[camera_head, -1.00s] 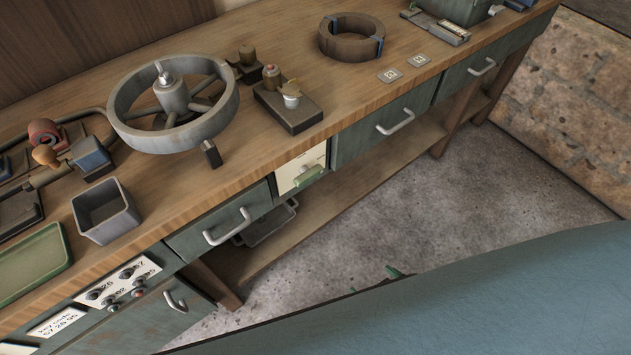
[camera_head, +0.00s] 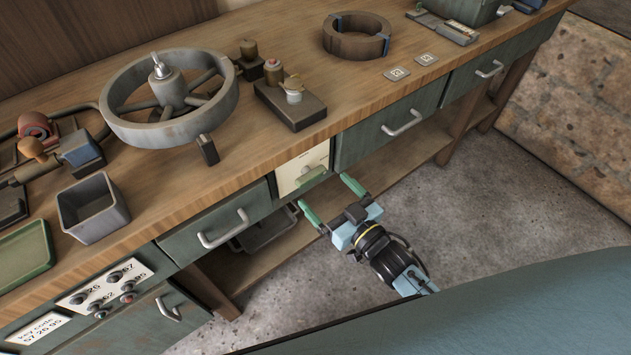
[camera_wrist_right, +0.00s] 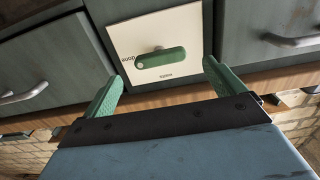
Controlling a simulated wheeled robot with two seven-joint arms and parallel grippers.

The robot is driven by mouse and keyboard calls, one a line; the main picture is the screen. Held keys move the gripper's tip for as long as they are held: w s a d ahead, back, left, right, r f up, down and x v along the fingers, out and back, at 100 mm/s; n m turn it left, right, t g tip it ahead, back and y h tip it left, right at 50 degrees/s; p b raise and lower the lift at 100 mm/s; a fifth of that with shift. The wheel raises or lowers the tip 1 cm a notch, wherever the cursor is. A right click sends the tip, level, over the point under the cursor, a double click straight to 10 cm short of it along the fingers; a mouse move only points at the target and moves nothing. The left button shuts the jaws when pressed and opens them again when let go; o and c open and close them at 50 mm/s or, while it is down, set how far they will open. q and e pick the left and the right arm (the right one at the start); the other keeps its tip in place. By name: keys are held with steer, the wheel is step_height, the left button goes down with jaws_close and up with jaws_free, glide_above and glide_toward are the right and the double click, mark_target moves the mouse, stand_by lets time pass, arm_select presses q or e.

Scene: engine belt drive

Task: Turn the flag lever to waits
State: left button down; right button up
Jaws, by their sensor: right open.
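The flag lever (camera_head: 313,179) is a green bar on a pale panel (camera_head: 301,166) in the bench front, between two drawers. My right gripper (camera_head: 322,191) is open and empty in front of the panel. Its green fingers (camera_wrist_right: 158,74) are spread wide, one toward each side of the lever, apart from it. My left gripper is not in view.
Drawer handles (camera_head: 224,231) (camera_head: 402,123) stick out on both sides of the panel. A low shelf (camera_head: 395,157) runs under the bench. The benchtop holds a large handwheel (camera_head: 128,130), a ring (camera_head: 355,45) and a grey bin (camera_head: 92,209). The floor in front is clear.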

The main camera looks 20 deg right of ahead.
mark_target(314, 179)
steer(key=x, duration=0.5)
steer(key=shift+b, duration=0.4)
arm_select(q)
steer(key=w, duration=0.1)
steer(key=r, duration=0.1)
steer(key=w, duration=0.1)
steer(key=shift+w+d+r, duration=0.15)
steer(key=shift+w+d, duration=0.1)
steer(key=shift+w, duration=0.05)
arm_select(e)
steer(key=c, duration=1)
